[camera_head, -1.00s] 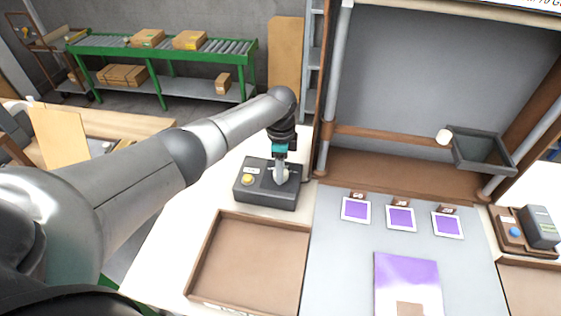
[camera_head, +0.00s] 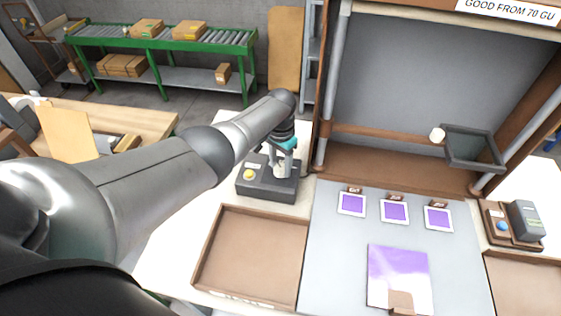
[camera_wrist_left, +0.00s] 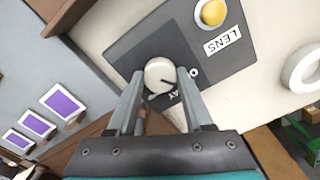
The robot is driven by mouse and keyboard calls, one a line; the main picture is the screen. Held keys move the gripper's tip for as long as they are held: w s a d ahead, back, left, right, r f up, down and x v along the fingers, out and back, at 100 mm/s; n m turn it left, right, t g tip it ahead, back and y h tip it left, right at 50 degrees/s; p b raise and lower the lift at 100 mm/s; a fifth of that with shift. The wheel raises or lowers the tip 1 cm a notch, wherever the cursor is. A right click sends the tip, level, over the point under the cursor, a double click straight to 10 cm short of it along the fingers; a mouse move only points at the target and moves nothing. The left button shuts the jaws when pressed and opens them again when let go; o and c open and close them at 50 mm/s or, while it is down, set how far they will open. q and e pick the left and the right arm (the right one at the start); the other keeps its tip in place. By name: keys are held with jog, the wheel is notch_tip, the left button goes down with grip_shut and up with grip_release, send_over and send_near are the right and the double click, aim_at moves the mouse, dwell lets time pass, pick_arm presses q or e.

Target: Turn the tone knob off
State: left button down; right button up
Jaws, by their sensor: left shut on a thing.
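A dark control box (camera_head: 262,191) stands on the white bench top behind the brown tray. In the left wrist view, the box (camera_wrist_left: 160,40) carries a pale round knob (camera_wrist_left: 159,76) with a dark pointer line. A label beside the knob is partly hidden by a finger. My left gripper (camera_head: 281,172) points down at the box. In the left wrist view my left gripper (camera_wrist_left: 161,80) has one finger on each side of the knob and is shut on it. No label saying "tone" is readable. My right gripper is not in view.
The box also has a yellow button (camera_wrist_left: 212,13) beside a LENS label (camera_wrist_left: 222,42). A brown tray (camera_head: 250,208) lies in front. Purple sample cards (camera_head: 395,211) and a larger purple panel (camera_head: 399,270) lie on the grey mat. A wooden frame stands behind.

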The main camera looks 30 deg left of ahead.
aim_at(281, 168)
pick_arm(q)
jog(key=shift+n, duration=1.4)
jog(key=shift+c, duration=1.5)
grip_release()
jog(key=shift+p, duration=0.3)
notch_tip(281, 168, up, 6)
jog(key=p, duration=0.3)
jog(key=shift+f, duration=0.2)
notch_tip(281, 168, up, 10)
jog(key=p, duration=0.2)
jog(key=shift+f, duration=0.15)
jog(key=shift+s, duration=0.1)
